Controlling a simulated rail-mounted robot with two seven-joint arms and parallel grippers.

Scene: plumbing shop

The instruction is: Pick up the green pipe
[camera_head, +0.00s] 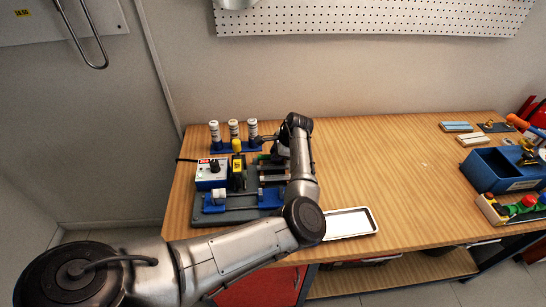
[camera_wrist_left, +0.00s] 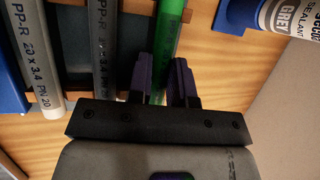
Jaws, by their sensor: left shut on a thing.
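The green pipe (camera_wrist_left: 172,30) runs up the left wrist view between the two dark fingers of my left gripper (camera_wrist_left: 163,72). The fingers are shut on it near its lower visible end. In the head view only a small bit of the green pipe (camera_head: 264,157) shows, beside my left gripper (camera_head: 266,140), at the back right of the grey fixture. The arm hides much of that spot. I cannot tell whether the pipe is clear of its holder. My right gripper is not in view.
A dark grey pipe (camera_wrist_left: 102,45) and a light grey pipe (camera_wrist_left: 36,60) lie left of the green one. A sealant tube (camera_wrist_left: 285,18) is at right. White-capped tubes (camera_head: 234,129) stand behind the control box (camera_head: 211,174). A white tray (camera_head: 349,223) lies in front; the table's middle is clear.

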